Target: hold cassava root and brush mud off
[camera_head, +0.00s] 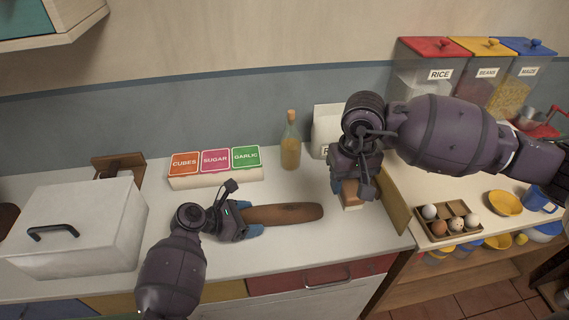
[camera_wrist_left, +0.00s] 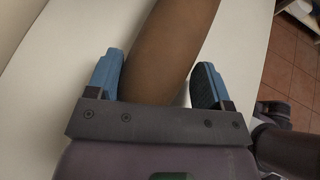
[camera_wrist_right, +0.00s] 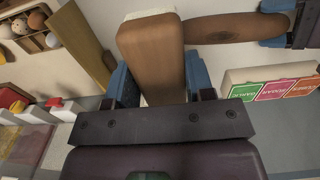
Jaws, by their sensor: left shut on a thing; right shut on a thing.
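A brown cassava root (camera_head: 285,213) lies along the white counter, pointing right. My left gripper (camera_head: 240,224) is shut on its left end; in the left wrist view the root (camera_wrist_left: 168,50) passes between the blue fingers (camera_wrist_left: 160,82). My right gripper (camera_head: 352,186) is shut on a brush with a brown wooden block (camera_head: 350,194) and pale bristles, above the counter to the right of the root. The brush (camera_wrist_right: 152,50) also fills the middle of the right wrist view, with the root (camera_wrist_right: 222,28) beside it and a gap between them in the head view. Dark patches show on the root's upper side.
A white lidded box (camera_head: 80,230) stands at the left. A holder with cubes, sugar and garlic cards (camera_head: 215,178) and an oil bottle (camera_head: 290,148) stand behind the root. An egg tray (camera_head: 449,222) and a yellow bowl (camera_head: 505,203) sit on the right. Counter in front is clear.

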